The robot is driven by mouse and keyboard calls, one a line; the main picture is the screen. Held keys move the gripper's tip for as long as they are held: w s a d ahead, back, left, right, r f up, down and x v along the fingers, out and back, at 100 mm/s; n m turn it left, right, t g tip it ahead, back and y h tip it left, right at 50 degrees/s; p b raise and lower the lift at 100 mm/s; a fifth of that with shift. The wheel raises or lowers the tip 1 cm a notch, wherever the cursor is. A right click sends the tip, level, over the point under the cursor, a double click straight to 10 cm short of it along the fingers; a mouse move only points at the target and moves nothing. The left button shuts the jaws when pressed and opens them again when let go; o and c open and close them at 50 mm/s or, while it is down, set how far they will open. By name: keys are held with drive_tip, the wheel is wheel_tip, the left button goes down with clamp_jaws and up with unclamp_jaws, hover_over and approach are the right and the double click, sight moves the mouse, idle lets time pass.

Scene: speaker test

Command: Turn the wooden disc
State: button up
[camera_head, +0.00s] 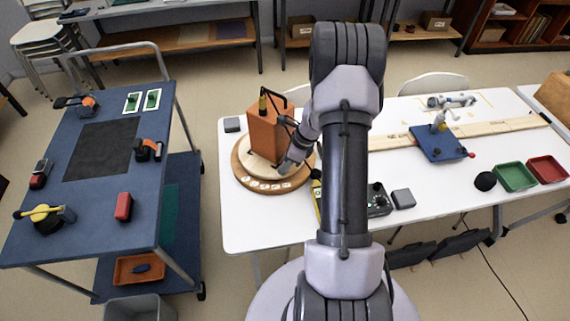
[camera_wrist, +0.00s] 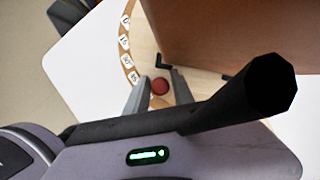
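The wooden disc (camera_head: 240,172) lies on the left end of the white table, with a paler inner round and white number labels along its front. A tall brown wooden box (camera_head: 262,130) stands on it. My gripper (camera_head: 285,167) is low over the disc's front right part, beside the box. In the wrist view, the fingers (camera_wrist: 160,90) are spread apart, with a small red knob (camera_wrist: 160,86) showing between their tips. I cannot tell whether they touch it. The disc's labelled edge (camera_wrist: 137,50) and the box (camera_wrist: 210,35) also show there. My arm hides the disc's right side.
The white table (camera_head: 245,230) is bare in front of the disc. A small grey block (camera_head: 232,124) lies behind-left of it, and a grey block (camera_head: 403,198) to the right. A blue cart (camera_head: 95,215) with tools stands at left, across a gap.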

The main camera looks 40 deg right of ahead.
clamp_jaws()
idle(1.4)
